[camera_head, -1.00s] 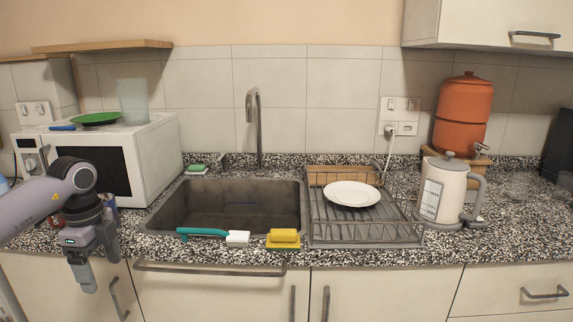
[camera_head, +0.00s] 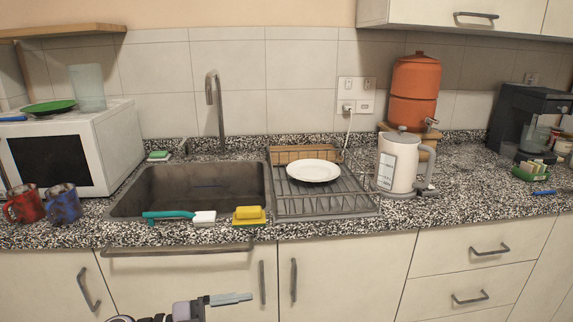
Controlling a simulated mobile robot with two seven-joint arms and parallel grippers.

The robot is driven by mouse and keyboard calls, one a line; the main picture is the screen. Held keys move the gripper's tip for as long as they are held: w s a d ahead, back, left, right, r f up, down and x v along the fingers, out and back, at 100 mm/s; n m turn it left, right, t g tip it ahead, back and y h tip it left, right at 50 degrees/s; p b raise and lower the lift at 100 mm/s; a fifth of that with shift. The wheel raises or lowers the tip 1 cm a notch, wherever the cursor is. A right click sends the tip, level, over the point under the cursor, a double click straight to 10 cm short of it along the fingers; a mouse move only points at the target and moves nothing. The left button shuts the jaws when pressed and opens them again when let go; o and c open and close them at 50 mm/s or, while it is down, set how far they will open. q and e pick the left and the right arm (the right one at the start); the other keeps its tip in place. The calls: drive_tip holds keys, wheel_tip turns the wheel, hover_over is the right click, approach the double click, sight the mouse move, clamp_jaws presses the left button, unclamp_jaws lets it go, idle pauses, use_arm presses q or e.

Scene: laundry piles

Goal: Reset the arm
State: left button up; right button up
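My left gripper (camera_head: 230,299) shows at the bottom edge, low in front of the cabinet doors and below the counter's front edge. Its fingers point right and are seen side-on, so I cannot tell whether they are open or shut. Nothing shows held in them. Most of the arm is cut off by the bottom edge. My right gripper is not in view.
The sink (camera_head: 190,191) has a teal brush (camera_head: 168,214) and a yellow sponge (camera_head: 248,214) at its front edge. A dish rack (camera_head: 325,205) holds a white plate (camera_head: 313,170). Red (camera_head: 25,203) and blue mugs (camera_head: 64,204) stand left; a kettle (camera_head: 397,160) stands right.

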use_arm(q)
drive_tip(key=s+a+f+n+t+y, duration=0.3)
drive_tip(key=s+a+f+n+y, duration=0.3)
drive_tip(key=s+f+n+y, duration=0.1)
drive_tip(key=s+a+f+n+t+y, duration=0.3)
drive_tip(key=s+a+f+n+y, duration=0.3)
drive_tip(key=s+f+n, duration=0.3)
wheel_tip(320, 180, down, 5)
drive_tip(key=n+y, duration=0.1)
drive_tip(key=n, duration=0.2)
drive_tip(key=shift+n+y, duration=0.3)
